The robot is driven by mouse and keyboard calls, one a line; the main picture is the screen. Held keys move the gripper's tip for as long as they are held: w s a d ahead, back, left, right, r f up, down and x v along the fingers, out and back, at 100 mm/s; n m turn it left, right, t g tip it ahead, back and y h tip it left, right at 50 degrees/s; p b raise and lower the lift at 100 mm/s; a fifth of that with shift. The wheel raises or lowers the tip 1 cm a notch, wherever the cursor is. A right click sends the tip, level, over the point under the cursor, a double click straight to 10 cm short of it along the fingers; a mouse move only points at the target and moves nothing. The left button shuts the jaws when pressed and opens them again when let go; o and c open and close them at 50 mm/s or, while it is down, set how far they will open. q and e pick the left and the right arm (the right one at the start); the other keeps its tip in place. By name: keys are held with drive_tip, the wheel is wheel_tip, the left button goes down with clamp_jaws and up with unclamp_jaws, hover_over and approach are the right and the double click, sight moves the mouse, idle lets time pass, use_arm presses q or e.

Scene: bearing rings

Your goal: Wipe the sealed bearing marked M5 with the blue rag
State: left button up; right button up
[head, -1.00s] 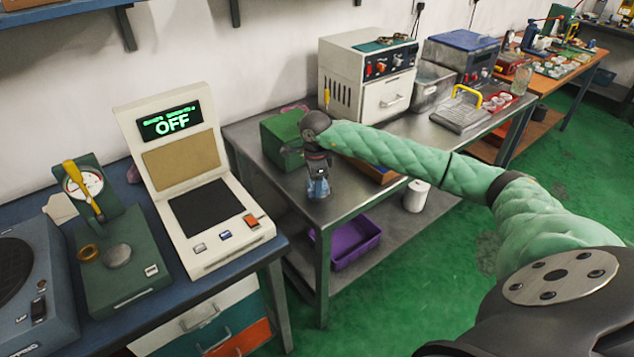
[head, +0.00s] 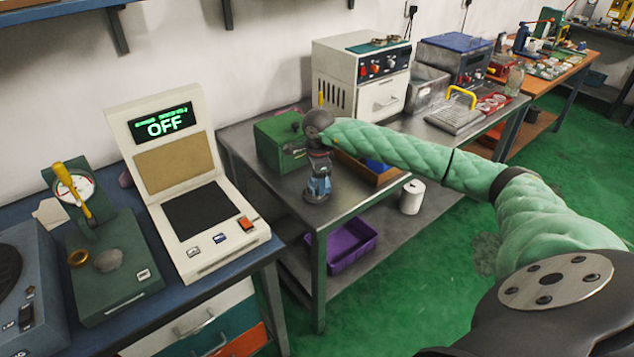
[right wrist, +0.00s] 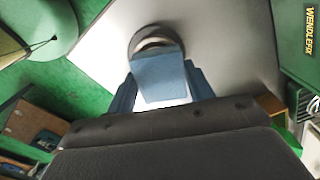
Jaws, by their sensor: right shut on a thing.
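My right gripper (head: 319,184) points down over the near end of the grey metal table (head: 352,203). It is shut on the blue rag (right wrist: 158,78), which shows as a folded pad in the right wrist view. A dark round piece (right wrist: 157,42) with a pale band, likely a bearing, lies just beyond and partly under the rag; whether they touch I cannot tell. In the head view, a dark round edge (head: 317,198) shows below the gripper. No M5 marking is readable. My left gripper is not in view.
A green box (head: 278,143) stands just left of my right gripper and a wooden tray (head: 372,172) to its right, partly behind my arm. A test unit reading OFF (head: 185,170) stands on the blue bench. A purple bin (head: 345,247) is on the lower shelf.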

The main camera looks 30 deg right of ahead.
drive_tip(key=shift+a+f, duration=0.1)
drive_tip(key=shift+a, duration=0.05)
drive_tip(key=shift+w+a, duration=0.1)
drive_tip(key=shift+a, duration=1.15)
drive_tip(key=shift+w+d+b, duration=0.15)
drive_tip(key=shift+d+b, duration=0.15)
drive_tip(key=shift+d, duration=0.45)
drive_tip(key=shift+w+d+b, duration=0.1)
drive_tip(key=shift+d+b, duration=0.15)
drive_tip(key=shift+d, duration=0.45)
drive_tip(key=shift+a, duration=0.1)
drive_tip(key=shift+s+a+b, duration=0.15)
drive_tip(key=shift+s+a, duration=0.1)
drive_tip(key=shift+a, duration=0.45)
drive_tip(key=shift+s+a+b, duration=0.15)
drive_tip(key=shift+s+a, duration=0.1)
drive_tip(key=shift+a, duration=0.4)
drive_tip(key=shift+d, duration=0.15)
